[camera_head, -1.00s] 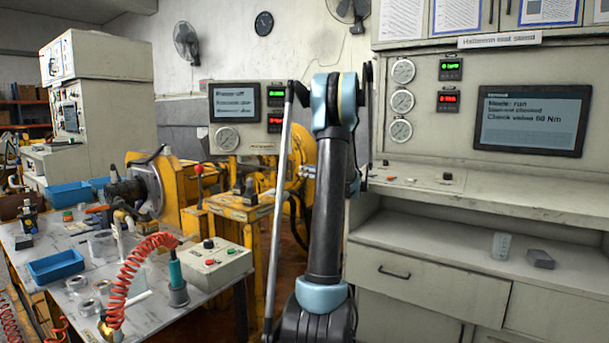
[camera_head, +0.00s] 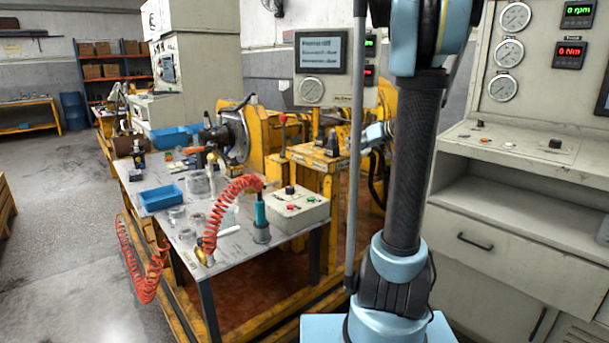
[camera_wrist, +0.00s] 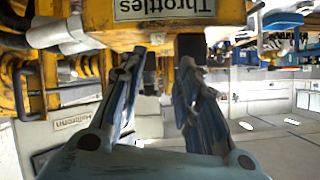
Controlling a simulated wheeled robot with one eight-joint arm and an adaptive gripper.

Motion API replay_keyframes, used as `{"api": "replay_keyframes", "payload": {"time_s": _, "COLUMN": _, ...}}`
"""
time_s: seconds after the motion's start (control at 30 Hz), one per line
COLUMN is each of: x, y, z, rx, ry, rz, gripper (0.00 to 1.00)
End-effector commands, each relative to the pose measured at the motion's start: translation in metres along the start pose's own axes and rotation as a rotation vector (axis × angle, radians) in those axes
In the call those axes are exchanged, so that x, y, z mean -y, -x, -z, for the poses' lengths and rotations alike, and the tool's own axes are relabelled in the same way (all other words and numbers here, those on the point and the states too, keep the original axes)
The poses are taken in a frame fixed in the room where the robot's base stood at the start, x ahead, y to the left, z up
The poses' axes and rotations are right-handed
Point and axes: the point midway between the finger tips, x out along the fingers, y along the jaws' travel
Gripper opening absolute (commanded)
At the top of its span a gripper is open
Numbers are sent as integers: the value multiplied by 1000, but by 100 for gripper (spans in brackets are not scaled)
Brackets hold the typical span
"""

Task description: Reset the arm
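My arm rises in front of the head view, with its dark link upright at the right of centre. Part of my gripper (camera_head: 374,138) shows behind it, beside the yellow test stand; its fingertips are hard to make out there. In the wrist view my gripper (camera_wrist: 160,64) has its two dark fingers apart with nothing between them. A yellow panel with a "Throttles" label (camera_wrist: 165,9) lies just beyond the fingertips, upside down in that view. A dark block (camera_wrist: 190,46) on it shows near one fingertip; I cannot tell whether they touch.
A workbench (camera_head: 222,253) stands left, with a blue tray (camera_head: 161,197), a red coiled hose (camera_head: 222,208) and a control box (camera_head: 300,208). A grey console (camera_head: 515,225) stands close on the right. Open floor (camera_head: 62,240) lies at the far left.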

Motion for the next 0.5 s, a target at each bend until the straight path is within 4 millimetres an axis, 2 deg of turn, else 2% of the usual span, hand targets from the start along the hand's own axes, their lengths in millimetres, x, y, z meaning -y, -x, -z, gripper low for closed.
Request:
{"api": "replay_keyframes", "payload": {"time_s": 0.03, "x": 17, "y": 2, "z": -12, "rx": 37, "ry": -13, "rz": 2, "gripper": 31}}
{"api": "replay_keyframes", "payload": {"time_s": 0.2, "x": 63, "y": 13, "z": -56, "rx": 172, "ry": -70, "rz": -11, "gripper": 31}}
{"api": "replay_keyframes", "payload": {"time_s": 0.5, "x": 126, "y": 44, "z": -144, "rx": 394, "ry": -162, "rz": -88, "gripper": 31}}
